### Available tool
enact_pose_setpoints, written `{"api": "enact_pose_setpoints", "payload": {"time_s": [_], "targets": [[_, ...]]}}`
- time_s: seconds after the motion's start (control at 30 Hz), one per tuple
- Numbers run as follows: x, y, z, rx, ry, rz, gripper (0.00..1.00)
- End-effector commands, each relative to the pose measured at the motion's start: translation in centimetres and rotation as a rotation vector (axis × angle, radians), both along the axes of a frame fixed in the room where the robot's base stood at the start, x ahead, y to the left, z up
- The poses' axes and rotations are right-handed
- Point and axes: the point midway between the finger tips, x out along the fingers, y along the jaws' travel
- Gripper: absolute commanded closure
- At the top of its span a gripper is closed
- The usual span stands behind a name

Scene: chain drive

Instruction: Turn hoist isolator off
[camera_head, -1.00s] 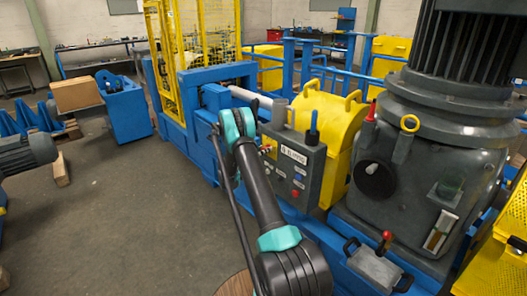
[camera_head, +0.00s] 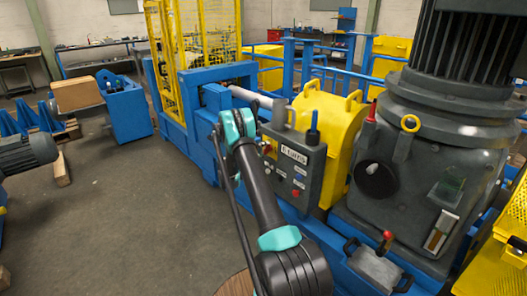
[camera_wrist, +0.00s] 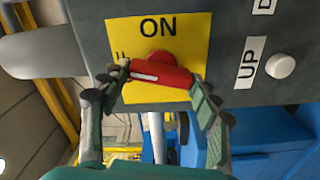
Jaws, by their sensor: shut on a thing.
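The isolator's red handle (camera_wrist: 170,75) sits on a yellow plate (camera_wrist: 190,30) marked ON at its top edge in the wrist view. The handle lies nearly crosswise, a little lower at its right end. Another mark left of the handle is partly covered. My gripper (camera_wrist: 163,82) has one finger at each end of the handle and is shut on it. In the head view the plate is on the left of the dark grey control box (camera_head: 315,170), partly behind my arm; the gripper's fingers are hidden there.
A white UP button (camera_wrist: 281,66) is close to the right of the plate. The control box also carries a red button (camera_head: 296,193) and a blue-tipped post. A yellow guard (camera_head: 340,120) and a large grey motor (camera_head: 440,130) stand to the right. Open floor lies left.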

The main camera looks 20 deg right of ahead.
Motion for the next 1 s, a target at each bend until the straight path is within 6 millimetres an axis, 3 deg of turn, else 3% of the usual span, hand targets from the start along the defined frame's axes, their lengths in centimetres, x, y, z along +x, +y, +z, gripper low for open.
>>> {"api": "enact_pose_setpoints", "payload": {"time_s": [0.4,1.0], "targets": [[0.07,0.12,-0.15,-0.081,0.225,0.002,0.67],[0.08,0.15,-0.18,-0.100,0.276,0.003,0.67]]}}
